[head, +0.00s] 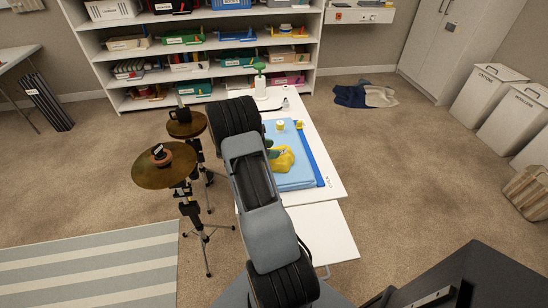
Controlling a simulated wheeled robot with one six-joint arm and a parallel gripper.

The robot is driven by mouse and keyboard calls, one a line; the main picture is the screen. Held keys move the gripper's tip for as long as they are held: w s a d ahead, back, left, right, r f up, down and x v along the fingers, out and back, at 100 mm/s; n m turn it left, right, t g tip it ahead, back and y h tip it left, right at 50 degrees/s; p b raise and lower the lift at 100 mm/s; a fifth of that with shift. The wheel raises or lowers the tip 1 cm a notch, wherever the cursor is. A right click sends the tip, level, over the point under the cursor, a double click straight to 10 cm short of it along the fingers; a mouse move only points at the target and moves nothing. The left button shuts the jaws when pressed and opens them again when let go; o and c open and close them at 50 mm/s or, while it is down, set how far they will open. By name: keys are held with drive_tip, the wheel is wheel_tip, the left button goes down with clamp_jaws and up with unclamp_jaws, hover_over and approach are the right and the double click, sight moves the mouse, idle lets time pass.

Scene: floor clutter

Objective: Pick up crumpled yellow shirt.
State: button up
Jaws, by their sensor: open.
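A crumpled yellow cloth, which looks like the shirt (284,161), lies on a light blue mat (296,182) on a low white table (328,174). My arm crosses in front and hides the left part of the mat and perhaps part of the shirt. A small green thing shows beside the shirt at its upper left, partly covered by my arm. My gripper does not show; my arm's own links cover the place where it might be.
A yellow spool-like thing (280,125) stands behind the shirt. Cymbals (165,172) on stands are left of the table. Shelves (200,50) line the back wall. Dark blue and beige cloth (366,95) lies on the floor. White bins (487,90) stand right.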

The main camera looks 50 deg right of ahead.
clamp_jaws()
idle(0.5)
drive_tip(key=shift+r, duration=0.1)
